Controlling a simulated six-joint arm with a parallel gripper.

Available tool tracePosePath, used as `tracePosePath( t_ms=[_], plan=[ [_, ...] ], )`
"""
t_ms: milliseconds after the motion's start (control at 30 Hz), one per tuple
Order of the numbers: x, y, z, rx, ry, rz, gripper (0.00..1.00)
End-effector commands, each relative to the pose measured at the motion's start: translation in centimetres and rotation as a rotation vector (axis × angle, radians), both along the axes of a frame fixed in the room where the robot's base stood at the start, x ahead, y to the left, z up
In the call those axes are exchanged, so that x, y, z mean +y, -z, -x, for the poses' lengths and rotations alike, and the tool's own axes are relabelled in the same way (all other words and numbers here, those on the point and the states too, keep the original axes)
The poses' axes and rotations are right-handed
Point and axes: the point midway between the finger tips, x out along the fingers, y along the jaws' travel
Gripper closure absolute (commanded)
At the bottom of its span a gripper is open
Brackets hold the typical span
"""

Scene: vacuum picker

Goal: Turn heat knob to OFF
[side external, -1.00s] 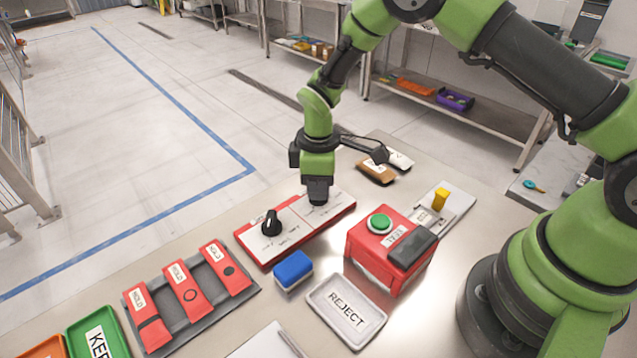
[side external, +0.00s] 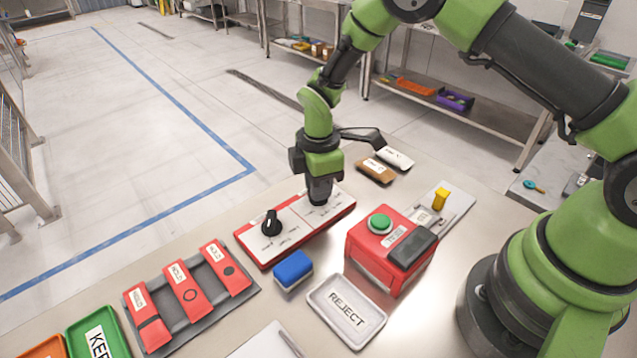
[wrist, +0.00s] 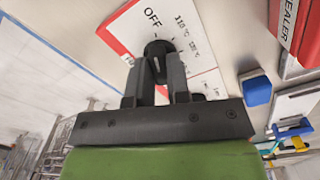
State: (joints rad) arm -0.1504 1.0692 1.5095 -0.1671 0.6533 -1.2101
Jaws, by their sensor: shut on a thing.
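The red-edged control panel (side external: 262,252) has a white face and lies on the steel table. The black heat knob (wrist: 157,46) shows in the wrist view between the two fingertips of my gripper (wrist: 158,68). My gripper is shut on it. The word OFF is printed above the knob, with temperature marks curving down to its right. In the side external view my gripper (side external: 321,200) points down on the panel's right half and hides this knob. I cannot clearly tell which mark the knob points at.
A second black knob (side external: 271,223) stands on the panel's left half. A blue block (side external: 293,268), a red sealer (side external: 380,260) with a green button, and a REJECT tray (side external: 347,311) lie close in front. Red mold pieces (side external: 186,290) sit in a grey rack at left.

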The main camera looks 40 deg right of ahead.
Motion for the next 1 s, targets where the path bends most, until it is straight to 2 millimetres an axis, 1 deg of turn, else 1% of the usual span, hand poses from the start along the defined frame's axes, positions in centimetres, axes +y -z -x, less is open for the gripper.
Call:
tracePosePath(
  t_ms=[200,233,267,300,333,567,667,767,1000],
  plan=[
    [0.0,-0.1,0.0,-0.001,-0.003,0.0,1.0],
    [0.0,-0.1,0.0,-0.001,-0.003,0.0,0.76],
    [0.0,-0.1,0.0,-0.001,-0.003,0.0,0.69],
    [0.0,-0.1,0.0,-0.001,-0.002,0.0,0.6],
    [0.0,-0.1,0.0,-0.001,-0.002,0.0,0.57],
    [0.0,-0.1,0.0,-0.001,-0.002,0.0,0.57],
    [0.0,-0.5,-0.1,-0.002,-0.001,0.0,0.57],
    [0.0,-1.7,-0.1,-0.004,-0.001,0.0,0.57],
    [0.0,-6.6,-0.1,-0.007,-0.002,-0.001,0.57]
  ],
)
